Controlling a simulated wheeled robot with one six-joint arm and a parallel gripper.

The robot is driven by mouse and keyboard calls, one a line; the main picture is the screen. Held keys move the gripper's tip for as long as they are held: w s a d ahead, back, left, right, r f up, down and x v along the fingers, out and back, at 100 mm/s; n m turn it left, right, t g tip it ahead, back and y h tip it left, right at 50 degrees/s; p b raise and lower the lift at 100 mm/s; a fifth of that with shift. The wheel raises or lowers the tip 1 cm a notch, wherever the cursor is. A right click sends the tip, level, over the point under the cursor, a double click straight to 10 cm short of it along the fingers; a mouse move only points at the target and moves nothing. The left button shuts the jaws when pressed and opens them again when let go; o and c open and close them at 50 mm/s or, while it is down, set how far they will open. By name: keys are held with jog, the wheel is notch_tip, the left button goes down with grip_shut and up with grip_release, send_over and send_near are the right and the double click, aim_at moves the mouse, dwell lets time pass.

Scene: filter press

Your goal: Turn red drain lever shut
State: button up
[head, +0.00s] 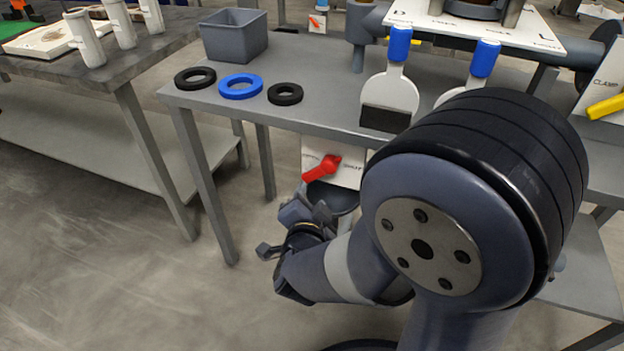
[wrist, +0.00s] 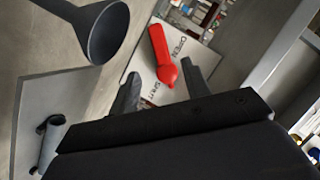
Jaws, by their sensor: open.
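The red drain lever (head: 322,169) is on a white plate (head: 346,173) below the front edge of the grey table. In the head view it slants down to the left from its round hub. My gripper (head: 296,232) is below and slightly left of the lever in the head view. In the wrist view my gripper (wrist: 162,88) is open, its two fingers spread either side below the hub; I cannot tell whether either touches it.
A dark funnel (wrist: 103,32) is beside the plate in the wrist view. The grey table (head: 330,105) holds black rings, a blue ring (head: 240,86), a grey bin (head: 234,36) and white paddles with blue handles (head: 399,43).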

aim_at(314, 176)
jog(key=b+x, duration=0.2)
jog(key=x, duration=0.8)
jog(key=shift+b, duration=0.35)
jog(key=shift+s, duration=0.1)
jog(key=shift+c, duration=0.4)
grip_shut()
